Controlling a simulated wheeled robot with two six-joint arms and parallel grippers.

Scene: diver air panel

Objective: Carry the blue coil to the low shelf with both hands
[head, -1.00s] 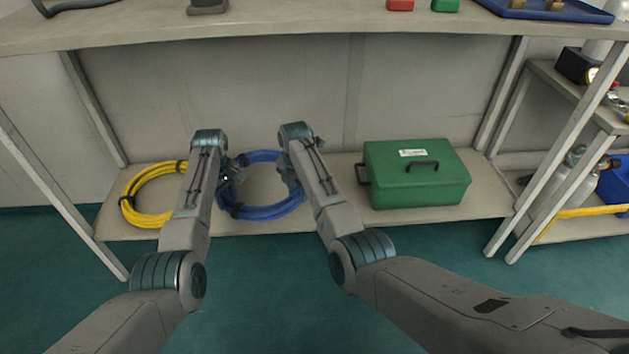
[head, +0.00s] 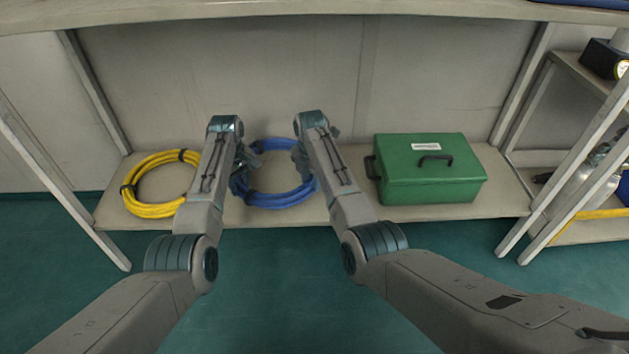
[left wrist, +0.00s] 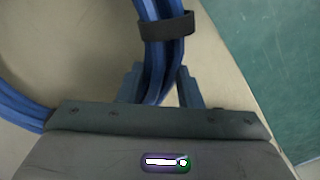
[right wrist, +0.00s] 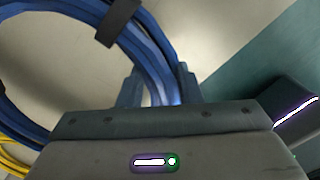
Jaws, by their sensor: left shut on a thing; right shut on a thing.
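The blue coil (head: 272,199) is at the low shelf (head: 345,212), between the yellow coil and the green box. My left gripper (head: 243,168) is shut on its left side; in the left wrist view the fingers (left wrist: 160,88) straddle the blue strands (left wrist: 157,60) near a black band. My right gripper (head: 304,160) is shut on its right side; in the right wrist view the fingers (right wrist: 160,88) straddle the strands (right wrist: 148,50). The coil looks level with the shelf board; I cannot tell whether it rests on it. My forearms hide parts of the shelf.
A yellow coil (head: 150,209) lies on the shelf just left of my left arm. A green box (head: 430,185) with a black handle stands to the right. The bench top (head: 200,14) overhangs the shelf, with legs at both sides. Another rack (head: 575,232) is at the far right.

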